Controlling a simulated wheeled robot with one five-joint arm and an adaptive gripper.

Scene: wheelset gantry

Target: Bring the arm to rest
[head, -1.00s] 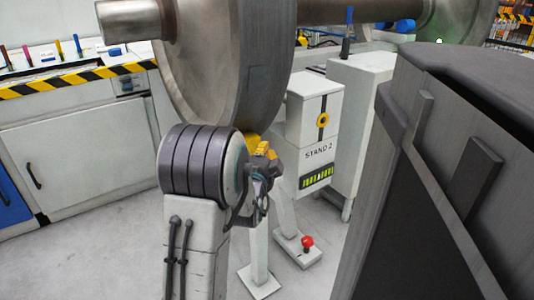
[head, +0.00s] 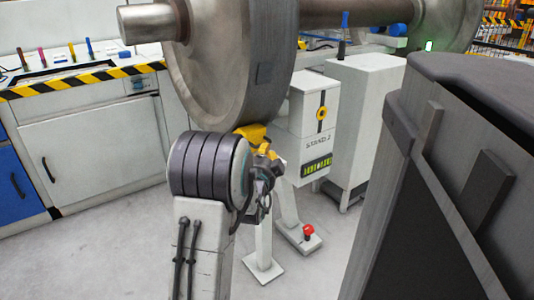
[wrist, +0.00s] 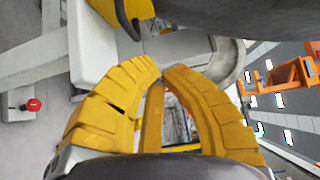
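My arm rises at the lower middle of the head view, with a dark ribbed joint at its top. My gripper (head: 254,138) has yellow fingers and is partly hidden behind that joint. It appears just below the steel wheel (head: 265,65), in front of the white stand box (head: 305,125). In the wrist view, the two yellow fingers of my gripper (wrist: 162,72) curve together and their tips nearly meet. No held object shows between them. Whether the gripper touches the wheel or the stand cannot be told.
A white bench (head: 90,150) with a striped edge stands at the left. A red button (head: 308,231) sits on the stand's foot. A large grey body (head: 420,190) fills the right side. Bare floor (head: 110,255) shows at the lower left.

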